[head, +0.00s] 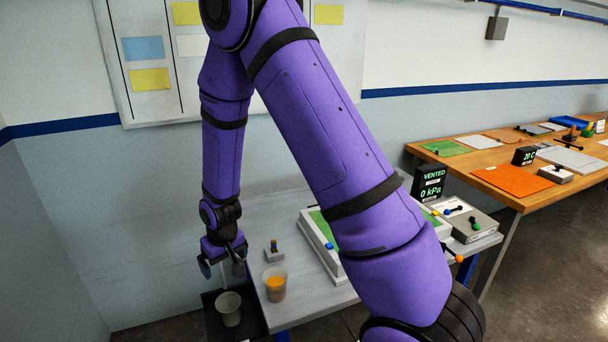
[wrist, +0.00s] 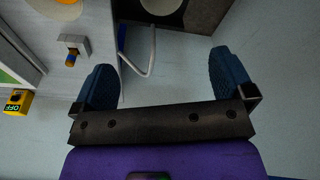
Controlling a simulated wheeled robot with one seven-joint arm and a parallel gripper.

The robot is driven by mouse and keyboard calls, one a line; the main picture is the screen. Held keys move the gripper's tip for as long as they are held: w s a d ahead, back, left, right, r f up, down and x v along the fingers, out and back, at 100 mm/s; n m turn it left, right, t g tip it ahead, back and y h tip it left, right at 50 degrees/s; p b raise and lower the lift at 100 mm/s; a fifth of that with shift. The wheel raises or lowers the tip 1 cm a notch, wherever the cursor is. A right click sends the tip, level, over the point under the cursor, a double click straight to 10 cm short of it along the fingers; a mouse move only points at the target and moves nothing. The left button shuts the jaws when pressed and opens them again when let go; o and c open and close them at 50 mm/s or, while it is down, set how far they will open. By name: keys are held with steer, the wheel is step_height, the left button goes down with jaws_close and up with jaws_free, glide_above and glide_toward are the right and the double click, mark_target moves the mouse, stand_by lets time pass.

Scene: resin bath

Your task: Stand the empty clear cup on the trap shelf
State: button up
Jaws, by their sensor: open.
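The empty clear cup (head: 228,309) looks greyish and stands upright on a low dark shelf (head: 251,323), which I take to be the trap shelf. In the wrist view the cup (wrist: 161,6) shows at the top edge, partly cut off, beyond my fingertips. My gripper (head: 224,262) is above the cup and apart from it. In the wrist view my gripper (wrist: 165,75) has its two blue pads wide apart with nothing held between them.
A cup with orange contents (head: 275,286) stands on the grey table near its left corner, beside a small grey block with a peg (head: 274,252). A pale bent tube (wrist: 151,55) runs between my fingers and the table edge. My arm hides much of the table.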

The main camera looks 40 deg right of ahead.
steer(key=s+d+r+t, duration=0.15)
steer(key=s+r, duration=0.25)
steer(key=r, duration=0.8)
steer(key=s+d+r, duration=0.2)
steer(key=s+r, duration=0.2)
steer(key=r, duration=0.8)
steer(key=s+d+r+t, duration=0.1)
steer(key=s+r, duration=0.5)
steer(key=s, duration=0.4)
steer(key=s+d+r, duration=0.1)
steer(key=s+r, duration=0.4)
steer(key=s, duration=0.4)
steer(key=shift+s+d+r+m+t, duration=0.35)
steer(key=shift+s+m, duration=0.05)
steer(key=shift+c, duration=0.5)
